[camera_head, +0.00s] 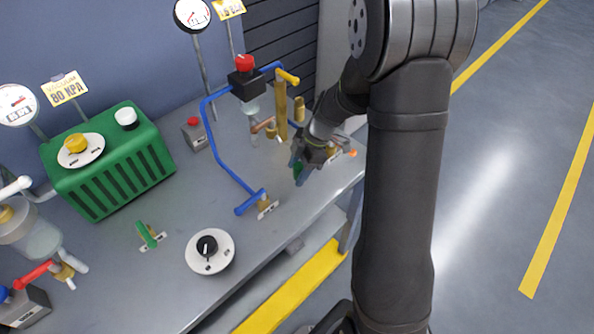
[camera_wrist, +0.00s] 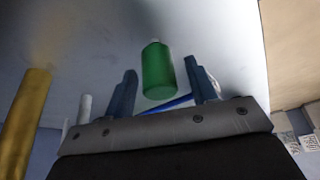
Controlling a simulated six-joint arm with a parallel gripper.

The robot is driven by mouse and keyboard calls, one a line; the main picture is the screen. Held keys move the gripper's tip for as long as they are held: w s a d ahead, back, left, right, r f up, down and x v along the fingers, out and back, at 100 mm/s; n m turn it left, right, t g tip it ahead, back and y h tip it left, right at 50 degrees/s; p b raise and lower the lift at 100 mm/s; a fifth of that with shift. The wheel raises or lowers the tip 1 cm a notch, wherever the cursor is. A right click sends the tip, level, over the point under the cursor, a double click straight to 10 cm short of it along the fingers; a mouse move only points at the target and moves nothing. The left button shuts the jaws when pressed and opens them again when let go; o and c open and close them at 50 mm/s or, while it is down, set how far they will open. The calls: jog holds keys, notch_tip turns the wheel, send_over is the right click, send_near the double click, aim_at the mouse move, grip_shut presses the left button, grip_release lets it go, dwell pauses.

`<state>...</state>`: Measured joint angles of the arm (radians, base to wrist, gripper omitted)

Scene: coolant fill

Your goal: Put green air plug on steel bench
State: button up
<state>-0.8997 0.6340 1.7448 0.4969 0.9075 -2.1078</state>
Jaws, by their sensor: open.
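The green air plug (camera_wrist: 157,70) is a short green cylinder with a pale end, seen in the wrist view between and just beyond my fingertips. In the head view a small part of it shows as a green patch (camera_head: 298,168) between the fingers. My gripper (camera_wrist: 161,80) is open, with a gap visible on both sides of the plug. In the head view my gripper (camera_head: 300,172) is low over the right part of the steel bench (camera_head: 190,240). The plug is at or close to the bench top; I cannot tell whether it touches.
A brass post (camera_head: 281,105) and blue piping (camera_head: 222,150) stand left of my gripper. A green vacuum pump (camera_head: 150,155), a round dial (camera_head: 210,251) and a green-handled valve (camera_head: 147,235) are further left. The bench's front edge is close by. Bare bench lies between dial and piping.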

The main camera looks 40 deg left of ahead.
jog(key=v, duration=1.1)
jog(key=x, duration=1.2)
jog(key=shift+r, duration=1.9)
jog(key=shift+f, duration=0.1)
